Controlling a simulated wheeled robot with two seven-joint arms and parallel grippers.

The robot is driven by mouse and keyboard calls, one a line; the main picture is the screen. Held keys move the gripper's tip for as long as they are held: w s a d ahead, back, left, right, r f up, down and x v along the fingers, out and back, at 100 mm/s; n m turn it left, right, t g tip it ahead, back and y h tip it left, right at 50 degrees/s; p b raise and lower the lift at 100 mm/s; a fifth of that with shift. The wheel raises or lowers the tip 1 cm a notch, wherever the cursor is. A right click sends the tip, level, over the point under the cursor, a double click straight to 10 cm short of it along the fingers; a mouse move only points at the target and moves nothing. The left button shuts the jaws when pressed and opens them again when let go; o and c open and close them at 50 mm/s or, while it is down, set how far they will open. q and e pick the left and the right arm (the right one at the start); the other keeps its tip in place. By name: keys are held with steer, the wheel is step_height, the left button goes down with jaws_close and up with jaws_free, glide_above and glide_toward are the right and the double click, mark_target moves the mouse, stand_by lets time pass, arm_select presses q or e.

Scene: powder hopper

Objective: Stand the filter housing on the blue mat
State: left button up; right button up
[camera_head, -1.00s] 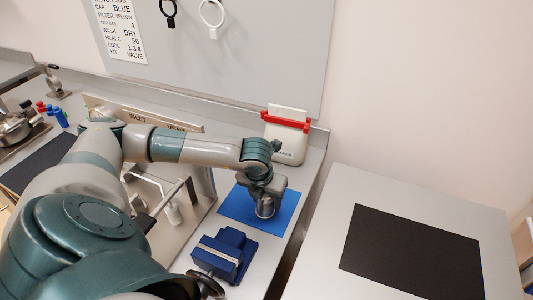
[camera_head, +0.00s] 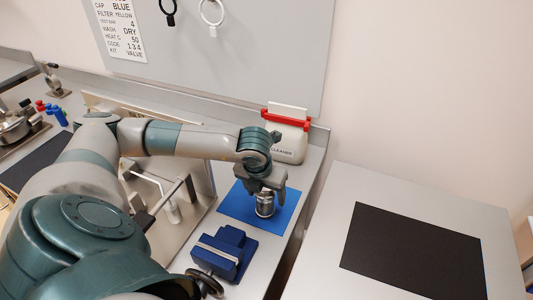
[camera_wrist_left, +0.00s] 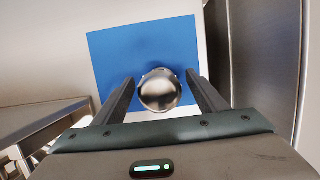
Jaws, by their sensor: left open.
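The filter housing (camera_head: 265,208) is a small shiny metal cylinder standing upright on the blue mat (camera_head: 236,208). In the left wrist view the housing (camera_wrist_left: 160,91) shows from above as a round domed top, near the mat's edge closest to the gripper, with the blue mat (camera_wrist_left: 140,50) spread beyond it. My left gripper (camera_head: 266,192) is right above the housing, pointing down. In the left wrist view its two fingers (camera_wrist_left: 158,92) are open, one on each side of the housing, with a gap visible at least on the right. My right gripper is not in view.
A dark blue vise (camera_head: 224,252) sits in front of the mat. A white cleaner container (camera_head: 287,138) with a red top stands behind it. A side table with a black mat (camera_head: 412,250) is at the right, beyond a gap. A panel with tubing is left of the blue mat.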

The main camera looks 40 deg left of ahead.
arm_select(q)
steer(key=b+v, duration=0.2)
steer(key=v, duration=0.6)
steer(key=shift+r, duration=0.1)
steer(key=shift+s+r, duration=0.15)
steer(key=shift+r, duration=0.4)
